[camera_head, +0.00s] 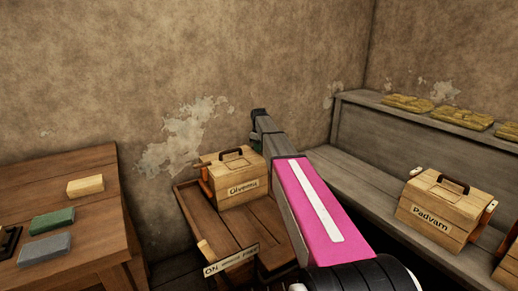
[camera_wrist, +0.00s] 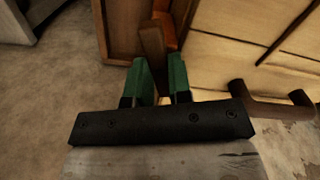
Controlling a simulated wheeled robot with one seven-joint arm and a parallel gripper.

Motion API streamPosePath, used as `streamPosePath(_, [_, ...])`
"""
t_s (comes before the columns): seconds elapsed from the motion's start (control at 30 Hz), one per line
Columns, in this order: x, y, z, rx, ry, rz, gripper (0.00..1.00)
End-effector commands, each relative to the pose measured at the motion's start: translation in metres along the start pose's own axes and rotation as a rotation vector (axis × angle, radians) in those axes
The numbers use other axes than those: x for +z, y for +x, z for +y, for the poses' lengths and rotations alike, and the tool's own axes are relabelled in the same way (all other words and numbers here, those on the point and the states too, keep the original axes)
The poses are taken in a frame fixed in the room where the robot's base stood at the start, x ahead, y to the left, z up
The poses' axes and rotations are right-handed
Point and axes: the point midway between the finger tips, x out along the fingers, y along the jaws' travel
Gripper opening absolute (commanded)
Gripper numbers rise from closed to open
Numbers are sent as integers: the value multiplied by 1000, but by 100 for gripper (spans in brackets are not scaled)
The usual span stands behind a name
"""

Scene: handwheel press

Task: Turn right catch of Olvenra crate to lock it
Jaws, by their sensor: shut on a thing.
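The Olvenra crate (camera_head: 235,184) is a pale wooden box with a dark top handle and a name label, standing on a brown wooden cart. An orange catch part shows on its left side in the head view. Its right side is hidden behind my arm there. In the wrist view, the crate's planks (camera_wrist: 235,55) fill the right part, with its handle (camera_wrist: 268,108) below. My gripper (camera_wrist: 160,68) has green fingers, shut on the dark brown lever of the right catch (camera_wrist: 152,45). An orange part lies beside this lever. Whether the catch is locked cannot be told.
The cart (camera_head: 194,210) carries a sign at its front. The Padvam crate (camera_head: 437,210) stands on a grey bench (camera_head: 368,172) at right, below a shelf with yellowish blocks. A wooden table (camera_head: 95,195) at left holds several coloured blocks. The wall is close behind the cart.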

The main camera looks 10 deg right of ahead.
Motion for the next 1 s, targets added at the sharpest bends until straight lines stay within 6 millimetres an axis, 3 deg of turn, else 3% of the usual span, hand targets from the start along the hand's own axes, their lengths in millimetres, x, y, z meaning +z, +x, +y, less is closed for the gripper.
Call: streamPosePath(1.0, [0,-1,0,1,-945,0,0])
